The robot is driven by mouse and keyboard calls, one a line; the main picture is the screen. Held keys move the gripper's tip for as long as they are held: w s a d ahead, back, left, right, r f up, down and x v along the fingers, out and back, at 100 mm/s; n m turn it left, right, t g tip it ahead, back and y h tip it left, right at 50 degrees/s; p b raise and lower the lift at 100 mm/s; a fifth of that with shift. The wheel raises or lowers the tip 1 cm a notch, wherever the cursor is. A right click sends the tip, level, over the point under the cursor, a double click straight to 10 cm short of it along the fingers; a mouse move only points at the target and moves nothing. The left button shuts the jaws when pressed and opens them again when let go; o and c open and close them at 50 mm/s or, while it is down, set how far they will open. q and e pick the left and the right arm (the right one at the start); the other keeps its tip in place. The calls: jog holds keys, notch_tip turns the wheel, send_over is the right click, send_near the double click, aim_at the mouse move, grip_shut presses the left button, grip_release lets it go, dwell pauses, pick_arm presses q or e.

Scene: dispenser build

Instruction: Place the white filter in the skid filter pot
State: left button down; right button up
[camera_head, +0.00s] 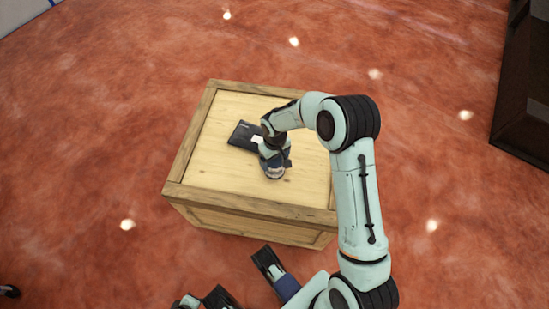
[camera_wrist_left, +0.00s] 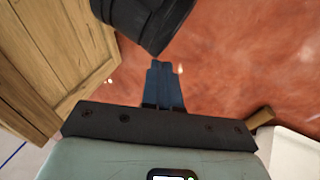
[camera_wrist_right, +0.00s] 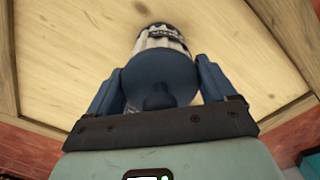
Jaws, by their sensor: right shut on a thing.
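My right gripper (camera_head: 273,158) reaches down over the wooden crate top. It is shut on the white filter (camera_wrist_right: 165,42), with one blue finger on each side. In the right wrist view, the filter has a round dark blue end facing the camera and a white body with a dark lettered band. In the head view, the filter (camera_head: 273,174) is partly hidden under the gripper; I cannot tell whether it touches the crate. My left gripper (camera_wrist_left: 165,84) has its blue fingers together, with nothing visible between them. I cannot make out the skid filter pot.
The wooden crate (camera_head: 212,192) has a raised frame around its top. The crate's left side is bare. A dark brown piece of furniture (camera_head: 525,85) stands at the far right.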

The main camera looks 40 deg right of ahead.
jog(key=shift+f, duration=0.15)
jog(key=o, duration=0.9)
jog(key=shift+o, duration=0.2)
